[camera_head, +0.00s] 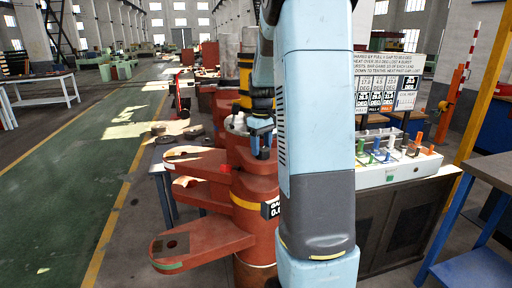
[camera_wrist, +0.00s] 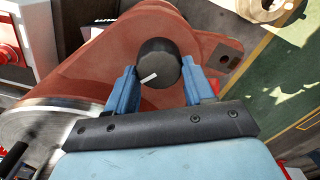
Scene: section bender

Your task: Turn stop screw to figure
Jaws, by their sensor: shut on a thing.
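The stop screw shows in the wrist view as a round black knob (camera_wrist: 157,62) with a white pointer line toward its lower left side. It sits on a red arm of the section bender (camera_wrist: 95,70). My gripper (camera_wrist: 160,80) has its two blue fingers on either side of the knob and is shut on it. In the head view my gripper (camera_head: 262,145) points down at the top of the red bender (camera_head: 200,240), and the knob cannot be made out there. A black figure plate (camera_head: 268,209) on the bender's column is partly hidden by my arm; its figure is cut off.
A sign board (camera_head: 385,85) with several figure cards stands behind a white tray (camera_head: 400,165) of coloured pegs on a dark cabinet. A blue-framed table (camera_head: 485,180) is at the right. The floor at the left (camera_head: 60,190) is clear.

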